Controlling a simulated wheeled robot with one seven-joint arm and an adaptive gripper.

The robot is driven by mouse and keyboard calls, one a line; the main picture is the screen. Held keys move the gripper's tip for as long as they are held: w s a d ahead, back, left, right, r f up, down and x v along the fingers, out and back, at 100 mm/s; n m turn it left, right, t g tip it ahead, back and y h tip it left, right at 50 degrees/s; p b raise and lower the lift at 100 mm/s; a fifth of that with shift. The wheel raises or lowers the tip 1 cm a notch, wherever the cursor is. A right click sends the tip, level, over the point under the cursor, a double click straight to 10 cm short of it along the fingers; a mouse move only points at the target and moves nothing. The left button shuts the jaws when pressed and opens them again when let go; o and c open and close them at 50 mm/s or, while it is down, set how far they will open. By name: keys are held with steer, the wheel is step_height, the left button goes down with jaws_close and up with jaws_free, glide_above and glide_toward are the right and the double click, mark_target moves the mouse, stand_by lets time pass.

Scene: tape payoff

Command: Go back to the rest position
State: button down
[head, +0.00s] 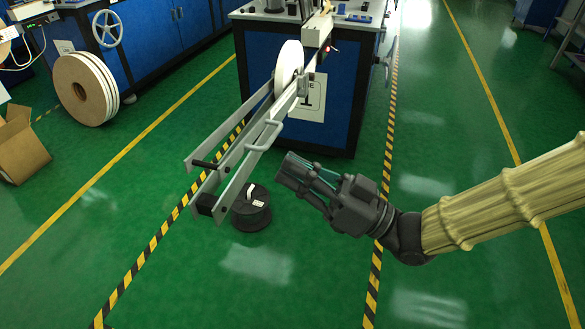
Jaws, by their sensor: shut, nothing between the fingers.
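My gripper (283,172) is in the head view, near the middle, at the end of my sleeved arm that reaches in from the right. Its fingers are shut and empty, pointing left. They are just right of the metal payoff frame (236,165) in the picture; I cannot tell the exact gap. The frame sticks out from a blue machine and carries a white tape roll (288,66) near its far end. A black spool (251,209) with a white label is low beneath the frame, left of and below my gripper.
The blue machine (345,95) stands at the back centre. Large reels (85,90) and an open cardboard box (18,145) are at the left. Blue cabinets (150,35) line the back left. Green floor (470,120) with yellow and striped lines is clear at the right.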

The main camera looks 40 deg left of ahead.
steer(key=w+d+f+m+t+h, duration=0.2)
steer(key=w+f+m+t, duration=0.1)
steer(key=f, duration=0.4)
steer(key=w+d+f+m+t+h, duration=0.2)
steer(key=f+m+t, duration=0.1)
steer(key=f, duration=0.5)
steer(key=w+d+f+m+t+h, duration=0.1)
steer(key=w+d+f+m+t, duration=0.25)
steer(key=f, duration=0.35)
steer(key=s+d+f+m+h, duration=0.2)
steer(key=d+f+m+h, duration=0.15)
steer(key=d+f, duration=0.65)
steer(key=s+d+f+m+h, duration=0.2)
steer(key=d+f+h, duration=0.4)
steer(key=f, duration=0.6)
steer(key=s+d+f+m+g+h, duration=0.25)
steer(key=s+d+f, duration=0.35)
steer(key=d, duration=0.6)
steer(key=s+d+f+m+g+h, duration=0.2)
steer(key=s+d+f+h, duration=0.2)
steer(key=s+d, duration=0.55)
step_height(320, 180, up, 20)
steer(key=w+d+p, duration=0.1)
steer(key=w+p, duration=0.2)
steer(key=p, duration=1.7)
steer(key=shift+d+r+t+p, duration=0.25)
steer(key=shift+d+t+p, duration=0.05)
steer(key=shift+p, duration=0.05)
